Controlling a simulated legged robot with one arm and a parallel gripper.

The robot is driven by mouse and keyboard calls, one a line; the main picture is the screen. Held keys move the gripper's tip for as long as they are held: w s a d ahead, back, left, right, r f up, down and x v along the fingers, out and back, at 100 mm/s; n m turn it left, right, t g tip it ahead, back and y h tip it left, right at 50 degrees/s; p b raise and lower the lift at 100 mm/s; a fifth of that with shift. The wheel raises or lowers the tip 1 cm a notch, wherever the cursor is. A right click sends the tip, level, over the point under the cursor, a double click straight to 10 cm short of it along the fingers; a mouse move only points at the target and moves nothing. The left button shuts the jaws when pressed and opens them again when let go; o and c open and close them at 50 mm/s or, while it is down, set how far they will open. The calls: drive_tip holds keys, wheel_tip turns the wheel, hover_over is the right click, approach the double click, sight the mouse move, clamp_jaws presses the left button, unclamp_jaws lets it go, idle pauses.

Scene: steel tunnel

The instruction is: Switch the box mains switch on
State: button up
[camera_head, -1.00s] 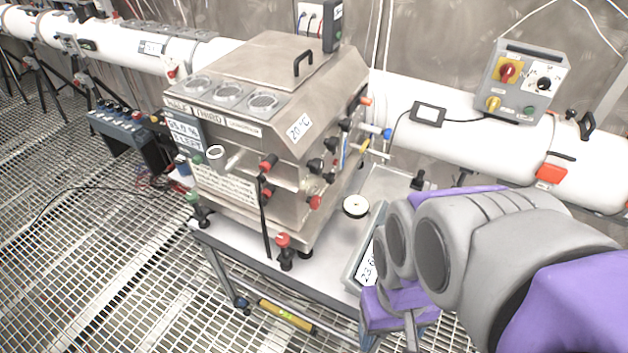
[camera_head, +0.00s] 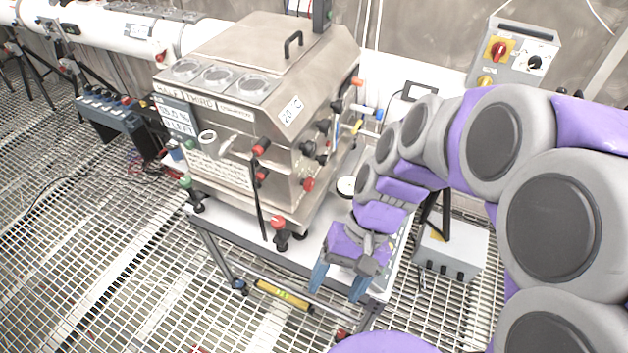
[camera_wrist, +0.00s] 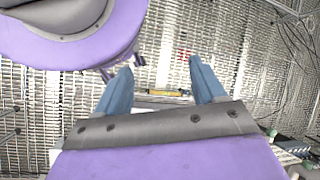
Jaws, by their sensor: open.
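A grey control box (camera_head: 530,68) hangs at the upper right in the head view. It carries a red rotary switch (camera_head: 498,50) on a yellow plate, a black dial on a white plate (camera_head: 534,62) and a yellow button (camera_head: 485,81). I cannot tell whether the red switch is on or off. My gripper (camera_head: 338,285) is open and empty. It points down by the front edge of the steel table, well below and left of the box. Its two blue fingers stand apart over the grating in the wrist view (camera_wrist: 160,68). The control box does not show there.
A large steel machine (camera_head: 250,130) with several knobs stands on the table (camera_head: 300,258), left of my gripper. A grey box (camera_head: 452,250) sits on the floor right of the table. My arm hides part of the white pipe. The grating floor (camera_head: 110,270) at left is mostly clear.

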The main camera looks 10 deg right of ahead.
drive_tip(key=w+d+f+m+t+y+p, duration=0.1)
drive_tip(key=w+f+m+t+y, duration=0.1)
drive_tip(key=w+m+y, duration=0.45)
drive_tip(key=w+d+f+m+t+y+p, duration=0.15)
drive_tip(key=w+y, duration=0.25)
drive_tip(key=w, duration=0.6)
drive_tip(key=m+t+p, duration=0.1)
drive_tip(key=m+t, duration=1)
drive_tip(key=m, duration=0.1)
approach(313, 186)
drive_tip(key=b+x, duration=0.1)
drive_tip(key=x, duration=0.8)
drive_tip(key=shift+a+r, duration=0.1)
drive_tip(key=shift+r, duration=0.05)
drive_tip(key=shift+c, duration=0.2)
drive_tip(key=c, duration=1)
